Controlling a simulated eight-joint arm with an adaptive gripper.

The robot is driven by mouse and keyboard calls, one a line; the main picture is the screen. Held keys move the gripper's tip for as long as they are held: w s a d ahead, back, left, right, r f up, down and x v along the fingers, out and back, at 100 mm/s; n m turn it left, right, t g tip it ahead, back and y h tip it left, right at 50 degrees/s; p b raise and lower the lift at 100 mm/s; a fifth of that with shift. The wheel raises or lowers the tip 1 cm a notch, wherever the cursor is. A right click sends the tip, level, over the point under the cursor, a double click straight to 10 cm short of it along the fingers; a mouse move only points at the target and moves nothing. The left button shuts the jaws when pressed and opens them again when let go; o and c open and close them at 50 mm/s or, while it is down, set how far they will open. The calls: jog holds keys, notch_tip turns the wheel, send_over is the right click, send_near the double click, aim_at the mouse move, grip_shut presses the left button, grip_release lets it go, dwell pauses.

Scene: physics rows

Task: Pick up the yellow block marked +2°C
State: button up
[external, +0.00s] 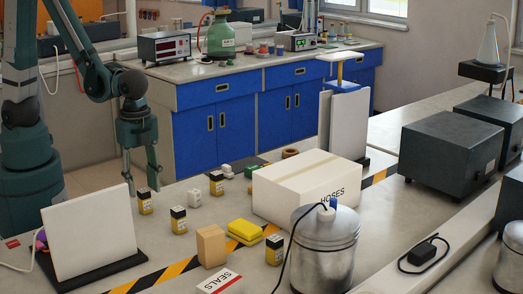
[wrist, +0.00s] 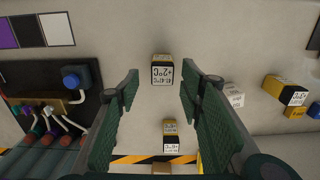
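A yellow block with a black band and a white top label reading +2°C (wrist: 161,72) stands between my fingertips in the wrist view, toward their far ends. It appears to be the block below my gripper in the external view (external: 145,202). My gripper (external: 141,183) is open, pointing down above the bench, with a finger to either side of the block. In the wrist view my gripper (wrist: 160,84) has a wide gap and nothing clamped in it. Another yellow-black block (wrist: 170,128) stands nearer the bottom of the wrist view; its label is hard to read.
More yellow-black blocks (external: 178,219) stand to the right, with a white block (wrist: 234,95) nearby. A white upright panel (external: 88,240) stands left of the front block area. A HOSES box (external: 305,188) and metal canister (external: 325,250) are further right.

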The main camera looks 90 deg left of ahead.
aim_at(145, 202)
jog(key=shift+f, duration=0.5)
jog(key=shift+a+f+b, duration=0.2)
jog(key=shift+f+b, duration=0.6)
jog(key=shift+f, duration=1.8)
jog(key=c, duration=1)
